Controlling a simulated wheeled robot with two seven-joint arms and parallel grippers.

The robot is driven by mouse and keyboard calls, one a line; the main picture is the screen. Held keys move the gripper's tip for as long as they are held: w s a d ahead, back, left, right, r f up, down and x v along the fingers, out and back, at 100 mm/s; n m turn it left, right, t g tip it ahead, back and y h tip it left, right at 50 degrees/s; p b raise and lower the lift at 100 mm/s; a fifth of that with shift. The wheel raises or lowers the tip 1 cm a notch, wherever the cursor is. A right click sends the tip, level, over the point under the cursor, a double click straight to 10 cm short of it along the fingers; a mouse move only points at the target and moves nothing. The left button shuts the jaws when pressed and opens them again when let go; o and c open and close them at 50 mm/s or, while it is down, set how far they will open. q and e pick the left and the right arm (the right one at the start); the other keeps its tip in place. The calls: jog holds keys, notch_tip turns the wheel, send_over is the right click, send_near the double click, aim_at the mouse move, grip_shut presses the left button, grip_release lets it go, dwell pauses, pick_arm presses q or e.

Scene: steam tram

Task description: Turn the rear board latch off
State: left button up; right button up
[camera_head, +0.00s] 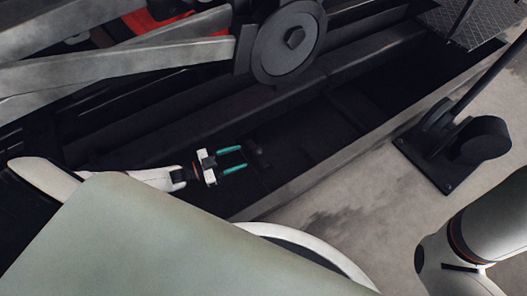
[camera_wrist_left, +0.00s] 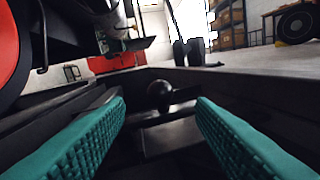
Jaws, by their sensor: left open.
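My left gripper (camera_head: 241,158) is open, with its two teal fingers apart and nothing between them. It reaches down into the dark pit beside the tram. A small dark round knob (camera_head: 256,151), which may be the rear board latch, is just beyond the fingertips. In the left wrist view the knob (camera_wrist_left: 160,93) shows ahead, centred between the teal fingers and apart from both. It seems to stand on a dark bar or plate; its setting cannot be told clearly. My right gripper is not in view; only part of my right arm shows at the lower right.
The tram's grey rods and round crank hub (camera_head: 288,43) hang above the pit. The pit's pale concrete edge (camera_head: 330,168) runs along its near side. A black lever stand (camera_head: 432,160) is on the floor at right. A red wheel (camera_wrist_left: 10,50) is close at left.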

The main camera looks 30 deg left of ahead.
aim_at(253, 153)
pick_arm(q)
jog(key=b+x, duration=0.3)
jog(key=x, duration=0.6)
jog(key=shift+f+b, duration=0.15)
jog(key=shift+b, duration=0.15)
jog(key=shift+w+d, duration=0.2)
jog(key=shift+w, duration=0.05)
jog(key=shift+c, duration=0.2)
grip_shut()
